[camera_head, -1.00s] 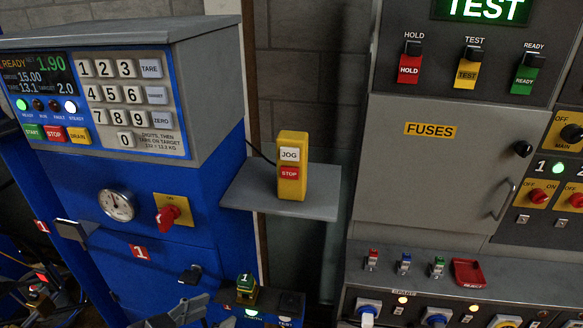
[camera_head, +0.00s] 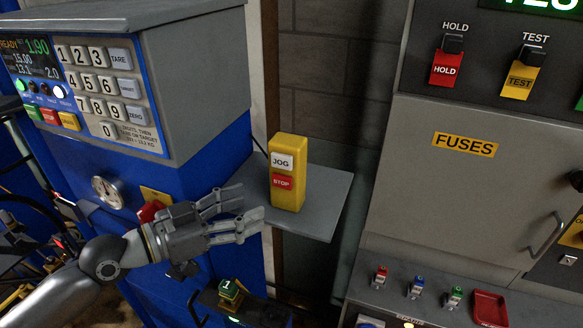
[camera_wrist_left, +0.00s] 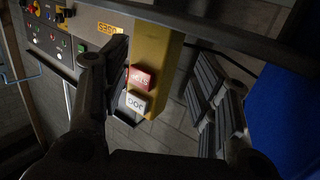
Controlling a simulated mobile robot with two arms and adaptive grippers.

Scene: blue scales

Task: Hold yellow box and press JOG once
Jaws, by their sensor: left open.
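The yellow box (camera_head: 289,199) stands upright on a grey shelf (camera_head: 322,222) in the head view. It has a white JOG button (camera_head: 281,161) above a red STOP button (camera_head: 282,182) on its front. My left gripper (camera_head: 252,207) is open and empty, just left of the box's lower part. In the left wrist view the yellow box (camera_wrist_left: 153,60) appears between the spread fingers, with the STOP button (camera_wrist_left: 141,77) and JOG button (camera_wrist_left: 136,103) showing. I cannot tell whether a finger touches the box. My right gripper is out of view.
The blue scale cabinet with its keypad (camera_head: 98,85) stands left of the shelf. A grey cabinet marked FUSES (camera_head: 464,145) is at the right, with small coloured switches and a red tray (camera_head: 490,307) below. A black cable runs behind the box.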

